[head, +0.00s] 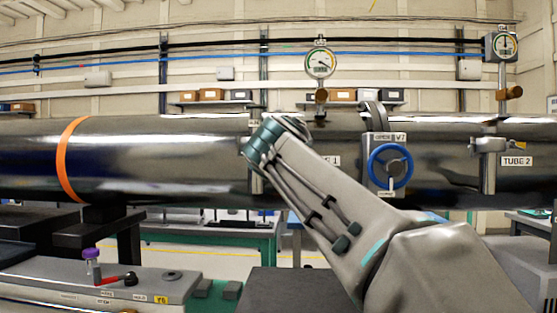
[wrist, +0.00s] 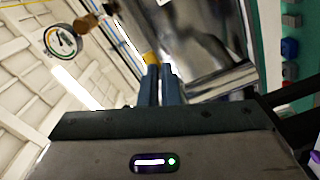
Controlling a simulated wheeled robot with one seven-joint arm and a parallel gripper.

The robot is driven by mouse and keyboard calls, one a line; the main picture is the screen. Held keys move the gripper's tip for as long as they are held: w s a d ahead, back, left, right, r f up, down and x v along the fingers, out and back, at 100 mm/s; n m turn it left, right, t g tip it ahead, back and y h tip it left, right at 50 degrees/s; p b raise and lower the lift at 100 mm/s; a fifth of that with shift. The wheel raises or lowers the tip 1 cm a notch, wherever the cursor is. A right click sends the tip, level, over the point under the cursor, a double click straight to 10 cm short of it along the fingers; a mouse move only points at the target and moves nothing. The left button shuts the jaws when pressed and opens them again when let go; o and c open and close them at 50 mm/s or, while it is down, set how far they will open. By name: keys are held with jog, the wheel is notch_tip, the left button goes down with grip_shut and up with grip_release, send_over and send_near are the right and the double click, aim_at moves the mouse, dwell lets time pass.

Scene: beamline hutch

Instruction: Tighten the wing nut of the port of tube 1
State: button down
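Tube 1 is the long dark shiny pipe (head: 200,150) across the head view. Its label (head: 333,160) is partly covered by my arm. My arm reaches up to the pipe and hides the port and my gripper there. In the wrist view my gripper's two blue-grey fingers (wrist: 160,84) are close together and point at the pipe. A small yellow part (wrist: 151,58), which looks like the wing nut, shows at the fingertips. Whether the fingers touch or grip it is not clear. The tube 2 port (head: 489,146) has a similar yellow part at right.
A gauge (head: 320,63) stands above the pipe, and also shows in the wrist view (wrist: 62,41). A valve with a blue handwheel (head: 390,166) is right of my arm. A bench (head: 150,284) with a purple-capped vial (head: 91,256) and red lever (head: 120,279) is at lower left.

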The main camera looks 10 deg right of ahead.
jog(key=shift+f+m+b, duration=0.3)
jog(key=shift+m+b, duration=0.45)
jog(key=shift+m, duration=0.35)
jog(key=c, duration=1.9)
grip_release()
jog(key=shift+r, duration=0.1)
jog(key=b+v, duration=0.3)
jog(key=v, duration=1.1)
